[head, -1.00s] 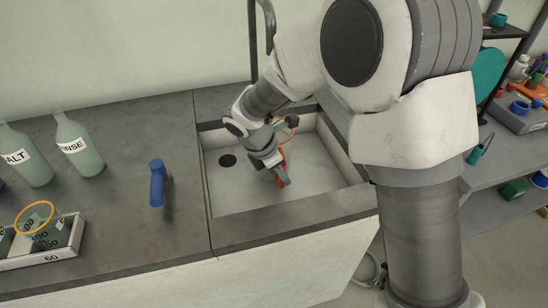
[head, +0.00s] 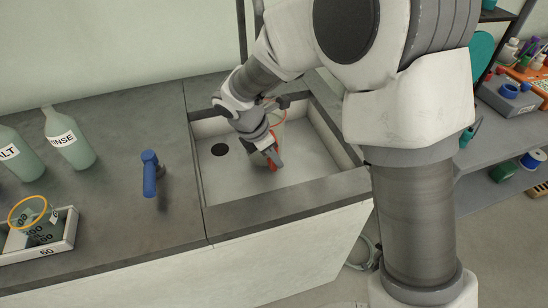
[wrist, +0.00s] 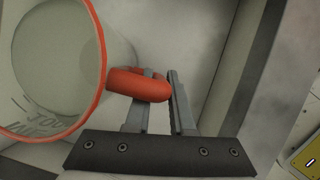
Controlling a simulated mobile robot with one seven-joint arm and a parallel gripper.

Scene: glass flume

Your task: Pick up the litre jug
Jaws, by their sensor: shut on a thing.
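The litre jug (wrist: 55,65) is clear, with a red-orange rim and a red-orange handle (wrist: 138,85). It fills the left of the wrist view, its mouth facing the camera, with blurred writing on its wall. My gripper (wrist: 160,82) is shut on the handle, one finger on each side of it. In the head view the jug (head: 280,124) is over the sink basin, partly hidden behind my gripper (head: 273,158). I cannot tell whether its base touches the basin floor.
The sink (head: 225,190) has raised walls around the jug and a dark drain (head: 220,149). A blue-handled thing (head: 150,173), bottles (head: 68,138) and a white tray (head: 62,240) holding an orange-rimmed vessel (head: 38,222) stand on the left counter. Cluttered shelves (head: 500,165) are at the right.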

